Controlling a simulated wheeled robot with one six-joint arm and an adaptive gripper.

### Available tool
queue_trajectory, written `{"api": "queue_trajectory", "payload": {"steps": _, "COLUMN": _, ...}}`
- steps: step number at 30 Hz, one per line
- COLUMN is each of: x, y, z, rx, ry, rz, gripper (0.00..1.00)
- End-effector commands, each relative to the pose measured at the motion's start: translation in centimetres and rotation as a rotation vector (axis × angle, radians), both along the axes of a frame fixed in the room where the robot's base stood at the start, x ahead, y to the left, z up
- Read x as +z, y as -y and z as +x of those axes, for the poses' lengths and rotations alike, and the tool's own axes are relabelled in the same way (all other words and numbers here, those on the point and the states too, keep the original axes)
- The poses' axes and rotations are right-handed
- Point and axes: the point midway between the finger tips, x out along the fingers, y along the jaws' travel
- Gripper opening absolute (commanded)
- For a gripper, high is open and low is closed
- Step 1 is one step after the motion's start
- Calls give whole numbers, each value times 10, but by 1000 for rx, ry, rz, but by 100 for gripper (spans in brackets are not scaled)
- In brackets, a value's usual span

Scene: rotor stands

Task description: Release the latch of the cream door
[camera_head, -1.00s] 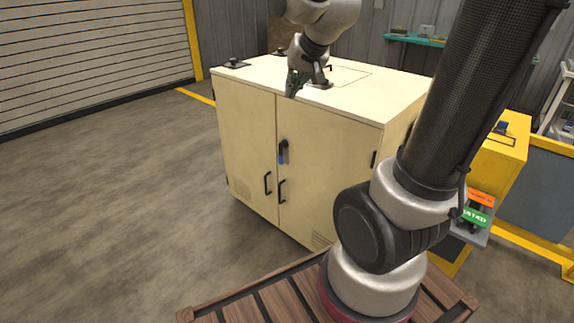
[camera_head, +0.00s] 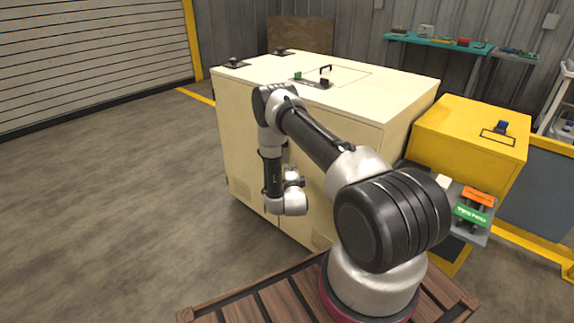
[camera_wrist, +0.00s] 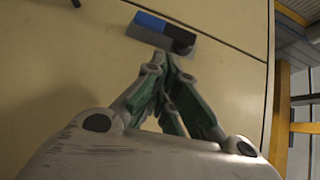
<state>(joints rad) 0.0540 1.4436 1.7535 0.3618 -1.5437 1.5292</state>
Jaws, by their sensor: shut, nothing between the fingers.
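The cream door (camera_head: 330,135) is the right door of a cream cabinet and looks closed. Its latch (camera_wrist: 152,22), a blue and black lever on a grey plate, lies at the top of the wrist view beside the door seam. My gripper (camera_wrist: 168,62) is shut and empty, its green and grey fingers pointing at the latch's black end. The tips are very close to the plate; I cannot tell whether they touch. In the head view my arm hides the latch and the gripper.
The cabinet top (camera_head: 390,88) carries a hatch and small black fittings. A yellow cabinet (camera_head: 470,130) stands to the right, with orange and green tagged items (camera_head: 476,206) in front of it. The floor (camera_head: 110,200) at left is clear.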

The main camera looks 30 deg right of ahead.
Motion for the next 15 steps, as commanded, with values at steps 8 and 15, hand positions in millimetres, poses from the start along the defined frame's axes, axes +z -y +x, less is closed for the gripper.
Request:
{"api": "queue_trajectory", "payload": {"steps": 8, "x": -38, "y": 4, "z": -38, "rx": -23, "ry": 99, "rz": 23, "gripper": 0}}
{"api": "queue_trajectory", "payload": {"steps": 15, "x": -38, "y": 4, "z": -38, "rx": -23, "ry": 99, "rz": 23, "gripper": 0}}
